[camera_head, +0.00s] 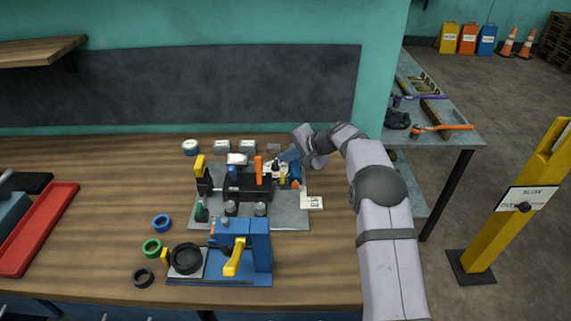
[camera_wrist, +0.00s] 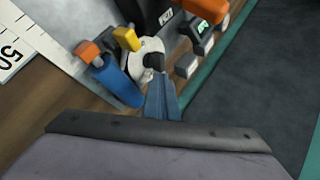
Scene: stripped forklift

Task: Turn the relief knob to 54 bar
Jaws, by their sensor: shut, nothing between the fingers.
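The hydraulic test board (camera_head: 285,215) lies on the wooden bench. At its right end, in the wrist view, a white round dial plate (camera_wrist: 148,48) carries a small dark knob (camera_wrist: 153,62), which looks like the relief knob. The scale on the dial is too small to read. My gripper (camera_wrist: 161,82) is shut and empty, its blue-grey fingertips right at the dark knob; I cannot tell whether they touch it. In the head view my gripper (camera_head: 286,156) is at the board's back right corner, and the knob is not clear there.
A blue cylinder with an orange end (camera_wrist: 112,78) and a yellow-tipped part (camera_wrist: 127,38) stand close beside the dial. A white card (camera_head: 312,203) lies at the board's right edge. A blue fixture (camera_head: 258,245) stands in front.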

